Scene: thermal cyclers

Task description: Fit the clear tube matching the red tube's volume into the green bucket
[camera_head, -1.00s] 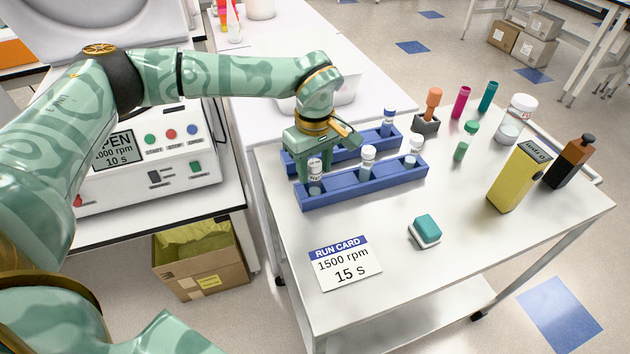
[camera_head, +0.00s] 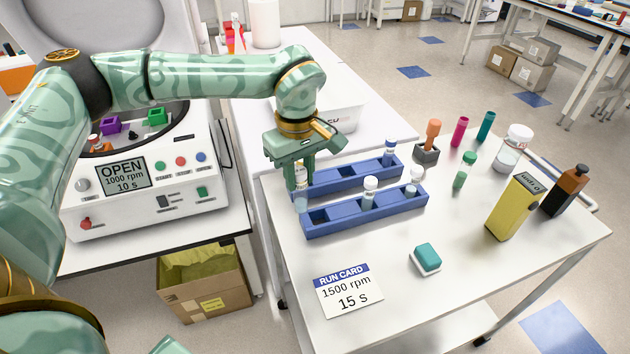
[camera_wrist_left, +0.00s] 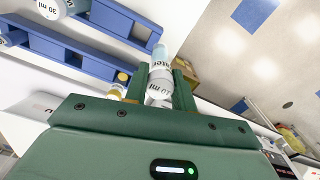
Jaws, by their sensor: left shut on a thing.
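My left gripper (camera_head: 298,184) is shut on a clear tube (camera_head: 301,201) with pale blue liquid, at the left end of the front blue rack (camera_head: 345,222). The green bucket (camera_head: 155,116) is in the open centrifuge (camera_head: 150,185), near a purple bucket (camera_head: 110,124) and an orange-red item (camera_head: 94,142). My arm partly hides the bowl, and I cannot make out a red tube there.
The rear blue rack (camera_head: 340,178) holds a blue-capped tube (camera_head: 389,152). A white tub (camera_head: 335,105) stands behind.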

